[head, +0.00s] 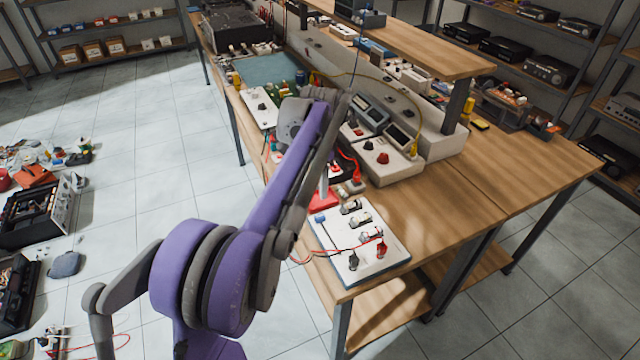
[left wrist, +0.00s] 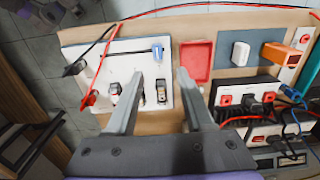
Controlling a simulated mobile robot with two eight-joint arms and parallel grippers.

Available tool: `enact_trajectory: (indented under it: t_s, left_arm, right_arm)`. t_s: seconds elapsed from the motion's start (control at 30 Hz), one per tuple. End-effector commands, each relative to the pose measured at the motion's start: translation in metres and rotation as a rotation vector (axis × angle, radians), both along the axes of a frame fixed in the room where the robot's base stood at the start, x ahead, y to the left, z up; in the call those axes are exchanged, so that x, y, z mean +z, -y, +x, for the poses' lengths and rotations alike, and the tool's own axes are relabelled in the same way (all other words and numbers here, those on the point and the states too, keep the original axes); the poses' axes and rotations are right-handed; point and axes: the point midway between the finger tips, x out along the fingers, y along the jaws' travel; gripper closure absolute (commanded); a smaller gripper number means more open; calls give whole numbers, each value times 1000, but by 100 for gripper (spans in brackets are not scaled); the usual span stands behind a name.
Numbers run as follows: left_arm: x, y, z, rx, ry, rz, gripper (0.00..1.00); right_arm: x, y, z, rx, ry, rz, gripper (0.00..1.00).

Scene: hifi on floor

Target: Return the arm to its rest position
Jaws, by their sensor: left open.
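My left arm (head: 290,180), purple and grey, reaches up from the bottom of the head view over the near end of the wooden workbench (head: 450,215). Its gripper is hard to make out there. In the left wrist view my left gripper (left wrist: 162,76) is open, with two grey fingers apart and nothing between them but the board below. The fingers hang over the lower right part of a white board (left wrist: 110,58) with small switches and a blue-handled piece. That board lies on the bench corner in the head view (head: 340,236). My right gripper is in neither view.
Beside the board are a red tray (left wrist: 197,62) and a black power strip (left wrist: 245,95) with cables. Electronics lie on the floor at left; tiles between are clear.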

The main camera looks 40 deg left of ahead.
Motion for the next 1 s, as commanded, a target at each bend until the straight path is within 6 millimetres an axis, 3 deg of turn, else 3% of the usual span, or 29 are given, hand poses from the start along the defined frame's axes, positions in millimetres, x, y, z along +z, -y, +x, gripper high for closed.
enact_trajectory:
  t_s: [0.3,0.47,0.73,1.0]
  left_arm:
    - [0,2,-1,1,3,1,48]
    - [8,29,-14,38,40,13,48]
    - [11,117,-82,197,198,23,48]
    - [-21,182,-166,360,364,-39,48]
  right_arm:
    - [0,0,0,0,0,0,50]
    - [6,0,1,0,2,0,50]
    - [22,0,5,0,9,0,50]
    - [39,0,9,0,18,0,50]
